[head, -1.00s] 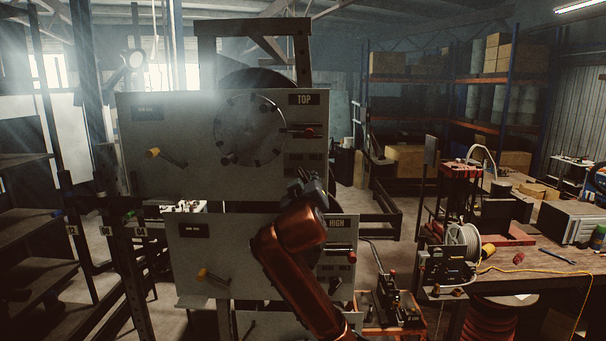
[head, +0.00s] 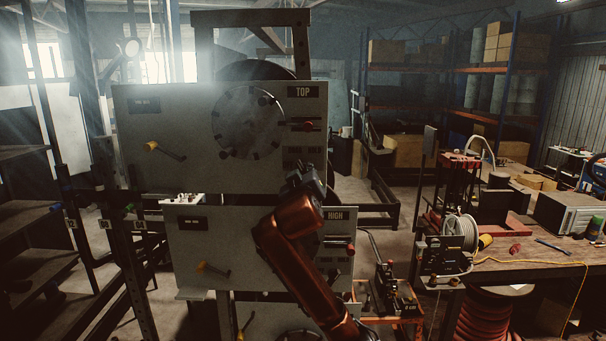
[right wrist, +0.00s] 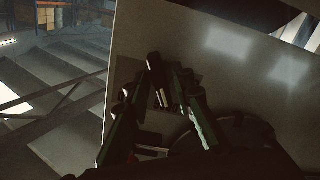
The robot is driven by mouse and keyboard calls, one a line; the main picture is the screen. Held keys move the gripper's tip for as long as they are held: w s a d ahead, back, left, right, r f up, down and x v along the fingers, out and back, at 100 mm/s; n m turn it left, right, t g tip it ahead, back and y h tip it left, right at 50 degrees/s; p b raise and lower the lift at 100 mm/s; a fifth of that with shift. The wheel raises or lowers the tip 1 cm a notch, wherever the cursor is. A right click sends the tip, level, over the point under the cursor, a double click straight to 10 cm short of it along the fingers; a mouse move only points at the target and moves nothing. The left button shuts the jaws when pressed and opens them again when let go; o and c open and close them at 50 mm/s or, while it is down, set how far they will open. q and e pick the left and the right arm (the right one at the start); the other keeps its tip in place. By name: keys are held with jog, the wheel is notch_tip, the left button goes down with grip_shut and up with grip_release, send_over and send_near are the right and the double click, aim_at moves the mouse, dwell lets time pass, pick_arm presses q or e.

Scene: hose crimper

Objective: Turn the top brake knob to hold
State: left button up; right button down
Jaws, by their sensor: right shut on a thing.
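The upper grey panel (head: 180,165) carries a TOP label (head: 303,92), a red-tipped lever (head: 308,126) and FREE and HOLD labels (head: 304,150). My right gripper (head: 306,178) is at this panel's lower right edge, just below those labels. It covers the top brake knob in the head view. In the right wrist view, my right gripper (right wrist: 160,85) has its fingers on either side of a dark cylindrical part (right wrist: 157,78), which appears to be the knob, and is shut on it. The knob's pointing direction is not readable. My left gripper is not in view.
A lower panel (head: 190,250) with a HIGH label (head: 335,215) and its own red-tipped lever (head: 340,244) sits close below, partly behind my right arm. A round disc (head: 248,122) is left of the lever. A workbench (head: 530,265) stands at the right.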

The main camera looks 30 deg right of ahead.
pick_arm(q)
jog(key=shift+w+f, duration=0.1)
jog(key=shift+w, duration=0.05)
pick_arm(e)
jog(key=shift+a+f+m+b, duration=0.1)
jog(key=shift+m+b, duration=0.45)
jog(key=shift+m, duration=0.05)
jog(key=m+b, duration=0.2)
jog(key=m, duration=0.1)
jog(key=m+b, duration=0.2)
jog(key=m, duration=0.1)
jog(key=shift+m, duration=0.4)
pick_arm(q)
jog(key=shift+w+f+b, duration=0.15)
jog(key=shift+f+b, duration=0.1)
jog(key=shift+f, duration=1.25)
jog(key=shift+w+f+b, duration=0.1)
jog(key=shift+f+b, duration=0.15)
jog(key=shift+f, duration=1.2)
pick_arm(e)
jog(key=shift+m, duration=1.9)
